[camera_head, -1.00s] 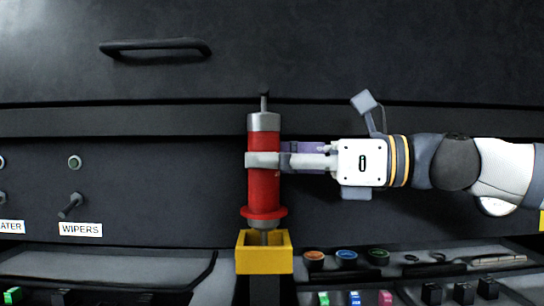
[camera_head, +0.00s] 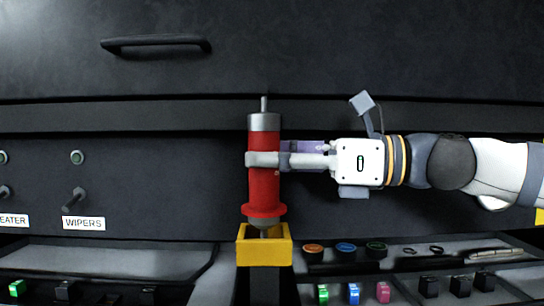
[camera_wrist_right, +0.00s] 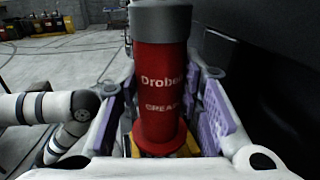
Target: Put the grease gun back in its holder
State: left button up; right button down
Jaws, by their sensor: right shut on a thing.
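The grease gun (camera_head: 264,190) is a red cylinder with a grey cap and a thin rod on top. It stands upright, its red flange just above the yellow holder (camera_head: 264,253) and its lower tip at or in the holder's opening; how deep I cannot tell. My right gripper (camera_head: 264,160) comes in from the right and is shut around the red barrel. In the right wrist view the barrel (camera_wrist_right: 160,85) stands between the purple-padded fingers, with a bit of yellow below it. My left gripper does not show in the head view.
A dark panel with a handle (camera_head: 156,46) rises behind. Left are switches and a WIPERS label (camera_head: 84,223). Trays with small coloured parts (camera_head: 353,293) flank the holder. The right wrist view shows an open floor and yellow bins (camera_wrist_right: 45,27) far back.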

jog(key=shift+f, duration=1.05)
dwell(0.6)
jog(key=c, duration=1)
grip_release()
jog(key=shift+c, duration=0.2)
jog(key=shift+f, duration=0.1)
